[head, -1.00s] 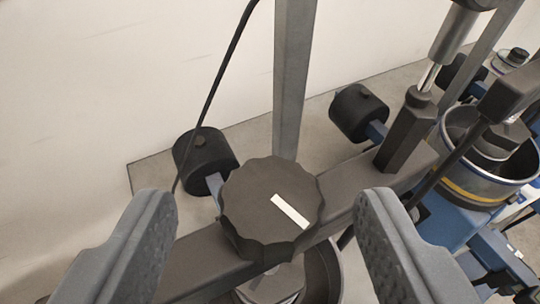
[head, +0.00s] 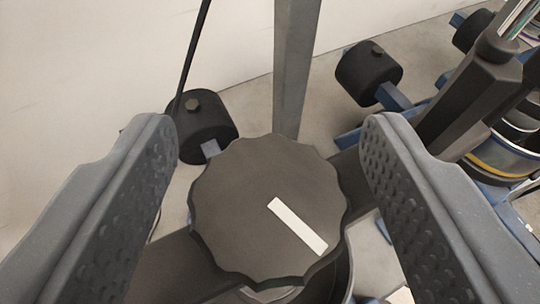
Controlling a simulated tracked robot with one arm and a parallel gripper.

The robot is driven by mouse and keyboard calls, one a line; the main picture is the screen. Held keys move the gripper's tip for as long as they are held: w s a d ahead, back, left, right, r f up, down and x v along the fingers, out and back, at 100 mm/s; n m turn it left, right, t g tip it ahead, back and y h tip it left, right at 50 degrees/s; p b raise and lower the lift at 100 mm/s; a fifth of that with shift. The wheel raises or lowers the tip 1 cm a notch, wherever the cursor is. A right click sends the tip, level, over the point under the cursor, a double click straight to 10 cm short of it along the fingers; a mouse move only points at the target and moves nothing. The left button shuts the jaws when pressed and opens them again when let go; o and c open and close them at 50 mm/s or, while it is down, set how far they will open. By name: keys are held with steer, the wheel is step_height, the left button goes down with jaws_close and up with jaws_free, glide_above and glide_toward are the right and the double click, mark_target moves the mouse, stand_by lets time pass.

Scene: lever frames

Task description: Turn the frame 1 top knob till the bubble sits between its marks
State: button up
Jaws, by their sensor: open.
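A black scalloped knob (head: 245,205) with a white pointer strip (head: 297,226) sits on top of a dark beam in the middle of the head view. The strip runs from the knob's middle toward its lower right edge. My gripper (head: 268,140) is open, with one finger left of the knob and one right of it. Gaps show between both fingers and the knob's rim in the picture. No bubble or marks can be seen in this view.
A grey post (head: 296,70) rises just behind the knob. Black cylinders stand behind at left (head: 206,128) and right (head: 368,72). A dark slanted column (head: 470,100) and a container with a yellow band (head: 502,165) are at the right. A pale wall fills the upper left.

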steer(key=c, duration=1)
